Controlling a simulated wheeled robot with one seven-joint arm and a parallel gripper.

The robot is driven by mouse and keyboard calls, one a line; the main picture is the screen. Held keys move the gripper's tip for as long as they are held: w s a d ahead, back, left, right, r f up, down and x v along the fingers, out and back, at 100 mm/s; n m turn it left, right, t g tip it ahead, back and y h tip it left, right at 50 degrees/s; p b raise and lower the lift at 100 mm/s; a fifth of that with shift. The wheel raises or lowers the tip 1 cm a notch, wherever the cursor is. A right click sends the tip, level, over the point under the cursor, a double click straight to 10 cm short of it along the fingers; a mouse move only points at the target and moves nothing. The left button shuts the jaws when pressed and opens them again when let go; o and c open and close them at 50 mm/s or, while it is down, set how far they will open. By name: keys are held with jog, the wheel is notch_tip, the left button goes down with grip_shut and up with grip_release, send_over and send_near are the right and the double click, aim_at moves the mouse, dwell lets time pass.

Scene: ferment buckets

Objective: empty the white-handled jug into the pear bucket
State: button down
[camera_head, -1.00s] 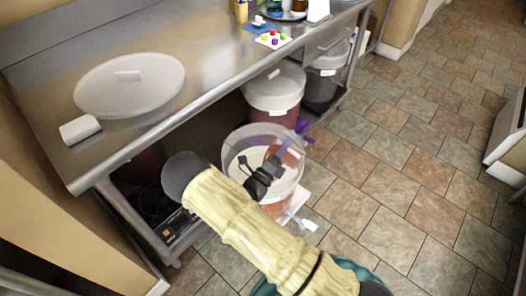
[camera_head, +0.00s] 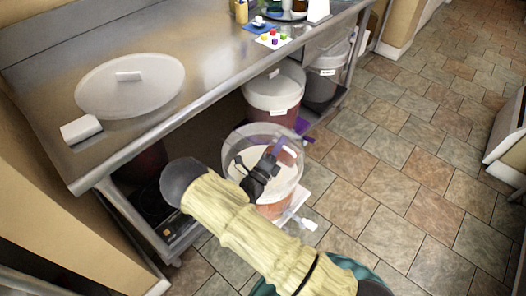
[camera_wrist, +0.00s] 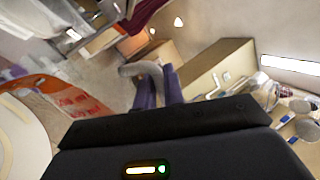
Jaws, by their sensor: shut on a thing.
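My gripper (camera_head: 280,152) has purple fingers and is over the open clear-walled bucket (camera_head: 236,136), which stands on the floor with pale content inside. In the wrist view my gripper (camera_wrist: 158,92) is shut on a pale grey-white curved piece (camera_wrist: 140,69), apparently the jug's handle. The jug's body cannot be made out clearly, so its tilt and any flow from it cannot be told. No label is readable, so I cannot tell which bucket is the pear one.
A lidded bucket (camera_head: 275,85) and a darker bucket (camera_head: 325,78) stand behind, beneath the steel counter (camera_head: 215,60). A large round lid (camera_head: 130,88) and a white block (camera_head: 81,129) lie on the counter. The tiled floor (camera_head: 420,150) at right is clear.

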aim_at(268, 148)
jog(key=shift+w+a+f+n, duration=0.15)
jog(key=shift+w+a+n, duration=0.15)
jog(key=shift+a+n, duration=0.35)
jog(key=shift+w+a+r+n+t+y+p, duration=0.15)
jog(key=shift+w+a+n+t+y+p, duration=0.2)
jog(key=shift+n, duration=0.3)
jog(key=shift+w+a+r+n+t+y+p, duration=0.1)
jog(key=shift+a+r+n+y+p, duration=0.05)
jog(key=shift+a+n+y+p, duration=0.4)
jog(key=shift+w+a+r+n+t+y+p, duration=0.2)
jog(key=shift+a+n+t+p, duration=0.15)
jog(key=shift+n, duration=0.4)
jog(key=d+f+m+h+b, duration=0.1)
jog(key=m, duration=0.1)
jog(key=s+d+f+m+g+h+b, duration=0.1)
jog(key=m+b, duration=0.1)
jog(key=shift+s+d, duration=0.15)
jog(key=shift+d, duration=0.25)
jog(key=shift+s+d+r+m+g, duration=0.35)
jog(key=shift+d+r+m, duration=0.25)
jog(key=shift+d, duration=0.1)
jog(key=shift+s+d+r, duration=0.1)
jog(key=shift+r, duration=0.05)
jog(key=shift+d+m, duration=0.1)
jog(key=shift+m, duration=0.2)
